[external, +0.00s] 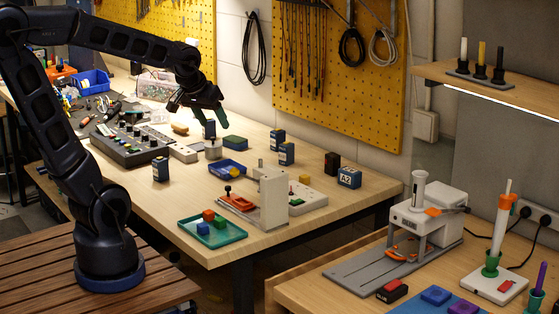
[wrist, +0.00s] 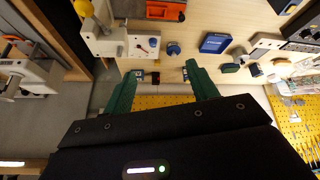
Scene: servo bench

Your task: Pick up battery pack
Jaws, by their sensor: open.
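My gripper (external: 210,110) is open and empty, held above the back of the bench, its two green fingers pointing down. In the wrist view its spread fingertips (wrist: 163,70) also show. Several small upright packs stand on the bench: a blue-and-dark one (external: 161,168) at left, two blue ones with pale labels, (external: 277,142) and (external: 286,153), and a plain dark one (external: 331,163) beside a blue box marked A2 (external: 349,177). I cannot tell which is the battery pack. In the wrist view a small dark block (wrist: 155,78) shows between the fingers, far below; the fingertips partly cover blue items beside it.
A blue tray (external: 241,174), a white device with an orange part (external: 270,205) and a green tray with blocks (external: 240,235) stand forward. A mixer-like panel (external: 120,150) is at left. A yellow pegboard wall (external: 380,75) bounds the back. The front-left bench top is clear.

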